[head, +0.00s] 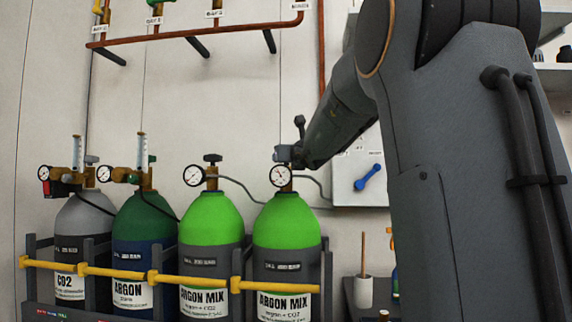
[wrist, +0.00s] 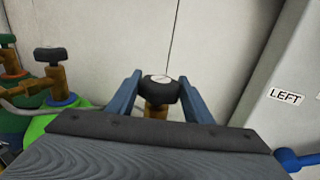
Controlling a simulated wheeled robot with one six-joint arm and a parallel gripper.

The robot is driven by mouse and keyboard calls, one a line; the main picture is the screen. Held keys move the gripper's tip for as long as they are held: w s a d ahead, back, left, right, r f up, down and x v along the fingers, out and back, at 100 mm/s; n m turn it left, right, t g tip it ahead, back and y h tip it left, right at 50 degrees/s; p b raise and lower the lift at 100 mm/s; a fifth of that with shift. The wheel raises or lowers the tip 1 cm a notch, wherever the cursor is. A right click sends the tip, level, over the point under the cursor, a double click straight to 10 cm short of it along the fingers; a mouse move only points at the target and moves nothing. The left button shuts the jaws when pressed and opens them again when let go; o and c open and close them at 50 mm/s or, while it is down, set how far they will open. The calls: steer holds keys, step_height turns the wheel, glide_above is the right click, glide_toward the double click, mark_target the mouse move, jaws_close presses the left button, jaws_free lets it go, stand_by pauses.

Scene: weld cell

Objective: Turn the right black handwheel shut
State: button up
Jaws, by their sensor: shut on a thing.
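The right black handwheel (wrist: 158,92) has a pale cap on top and sits on a brass valve, seen in the wrist view. My gripper (wrist: 160,80) has its two blue fingers on either side of the handwheel and is shut on it. In the head view my gripper (head: 288,154) is at the valve top of the rightmost green argon mix cylinder (head: 287,222) and hides the handwheel. A round gauge (head: 281,176) shows just below the gripper. The left black handwheel (head: 212,158) tops the neighbouring green cylinder (head: 211,222) and also shows in the wrist view (wrist: 50,54).
A grey CO2 cylinder (head: 83,223) and a dark green argon cylinder (head: 145,222) stand at the left behind a yellow rail (head: 115,272). A panel with a blue lever (head: 369,178) is right of my gripper. Copper pipes (head: 200,36) run above.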

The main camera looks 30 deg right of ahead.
steer(key=shift+r, duration=0.1)
stand_by(0.3)
steer(key=o, duration=1)
steer(key=shift+o, duration=0.2)
steer(key=shift+s, duration=0.1)
steer(key=v, duration=0.7)
steer(key=shift+s+b, duration=0.35)
steer(key=shift+b, duration=0.1)
